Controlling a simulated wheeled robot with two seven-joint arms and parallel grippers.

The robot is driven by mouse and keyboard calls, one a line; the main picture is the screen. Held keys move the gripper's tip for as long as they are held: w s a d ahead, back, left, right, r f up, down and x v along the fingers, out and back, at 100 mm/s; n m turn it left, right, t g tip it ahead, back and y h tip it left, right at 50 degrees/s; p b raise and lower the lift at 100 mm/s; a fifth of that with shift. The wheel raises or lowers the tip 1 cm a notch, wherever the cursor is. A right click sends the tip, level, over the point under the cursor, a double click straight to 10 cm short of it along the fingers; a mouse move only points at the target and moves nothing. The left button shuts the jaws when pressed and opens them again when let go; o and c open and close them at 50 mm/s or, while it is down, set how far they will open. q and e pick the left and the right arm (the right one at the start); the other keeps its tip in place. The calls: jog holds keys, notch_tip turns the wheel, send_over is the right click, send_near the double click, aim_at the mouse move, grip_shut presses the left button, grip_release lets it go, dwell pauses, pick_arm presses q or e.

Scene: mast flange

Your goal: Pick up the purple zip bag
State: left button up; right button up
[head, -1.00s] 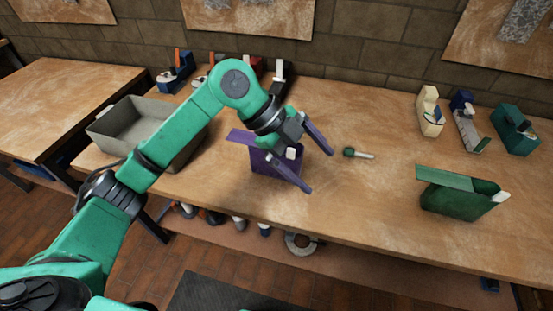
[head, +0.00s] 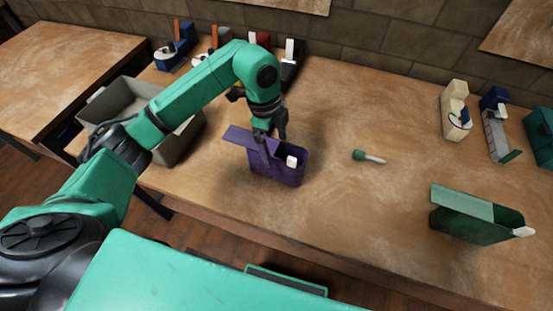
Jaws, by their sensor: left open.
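The purple zip bag (head: 277,172) stands on the wooden table in the head view. A purple flap sticks out at its upper left, and a white tab (head: 291,161) shows at its right. My left gripper (head: 271,138) points down at the bag's top from behind and above. It is open. Its fingers are dark and partly hidden, so I cannot tell whether they touch the bag or sit on either side of its wall. My right gripper is not in view.
A grey bin (head: 185,147) stands left of the bag, partly behind my left arm. A small green-handled tool (head: 368,157) lies to the right. A green zip bag (head: 470,215) stands further right. Several tape dispensers line the back edge. The table between the bags is mostly clear.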

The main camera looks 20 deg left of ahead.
aim_at(278, 156)
pick_arm(q)
jog(key=f, duration=0.1)
jog(key=f+p, duration=0.1)
jog(key=f, duration=0.1)
jog(key=f+p, duration=0.1)
jog(key=f, duration=0.1)
jog(key=shift+w+d+f, duration=0.25)
jog(key=shift+w+d, duration=0.05)
jog(key=shift+d, duration=0.05)
jog(key=shift+f, duration=0.25)
jog(key=shift+c, duration=0.3)
jog(key=c, duration=1.4)
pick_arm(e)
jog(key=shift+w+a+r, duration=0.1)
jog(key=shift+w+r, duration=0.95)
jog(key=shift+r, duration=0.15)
